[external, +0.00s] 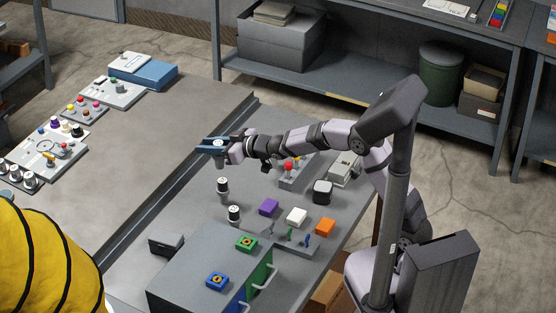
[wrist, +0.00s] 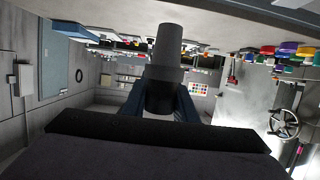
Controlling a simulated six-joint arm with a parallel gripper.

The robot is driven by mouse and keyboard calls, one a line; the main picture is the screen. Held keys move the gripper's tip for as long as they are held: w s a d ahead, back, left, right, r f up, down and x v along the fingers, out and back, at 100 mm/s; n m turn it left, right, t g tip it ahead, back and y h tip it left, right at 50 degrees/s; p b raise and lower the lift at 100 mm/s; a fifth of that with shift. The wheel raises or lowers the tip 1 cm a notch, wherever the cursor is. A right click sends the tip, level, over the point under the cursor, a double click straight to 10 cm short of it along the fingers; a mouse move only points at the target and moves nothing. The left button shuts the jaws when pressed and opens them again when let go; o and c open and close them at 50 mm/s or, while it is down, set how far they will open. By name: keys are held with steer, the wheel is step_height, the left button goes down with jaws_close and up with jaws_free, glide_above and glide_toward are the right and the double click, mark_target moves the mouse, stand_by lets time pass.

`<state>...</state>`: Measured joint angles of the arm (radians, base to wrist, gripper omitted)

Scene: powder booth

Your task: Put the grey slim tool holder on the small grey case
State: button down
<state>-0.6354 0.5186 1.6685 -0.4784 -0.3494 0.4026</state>
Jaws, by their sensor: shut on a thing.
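My gripper (external: 213,146) is shut on a grey slim tool holder, out over the left part of the bench, with blue fingers showing. In the wrist view the tool holder (wrist: 168,48) is a stepped grey cylinder between the dark blue fingers, its far end toward the top of the picture. In the external view a grey piece of it shows just below the fingers. A small grey case (external: 166,244), a dark box with a lighter top edge, sits on the bench at lower left, well apart from my gripper. Its top looks bare.
Two black-and-white cylinders (external: 222,188) stand below my gripper, between it and the case. A large grey cabinet (external: 190,285) with coloured blocks on top stands right of the case. Purple, white and orange blocks (external: 297,216) lie nearby. A dark rail (external: 180,185) crosses the bench.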

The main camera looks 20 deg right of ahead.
steer(key=s+a+n+g+y, duration=0.35)
steer(key=s+a, duration=0.35)
steer(key=a, duration=0.3)
steer(key=n+g, duration=0.5)
steer(key=g, duration=0.2)
glide_above(162, 241)
step_height(162, 241, down, 2)
steer(key=shift+t+y, duration=0.25)
steer(key=shift+s+a+f, duration=0.1)
steer(key=shift+f, duration=4.9)
steer(key=shift+f, duration=0.1)
steer(key=c, duration=1.4)
jaws_free()
steer(key=shift+f, duration=0.1)
steer(key=shift+c, duration=0.2)
steer(key=b+v, duration=0.2)
steer(key=v, duration=1)
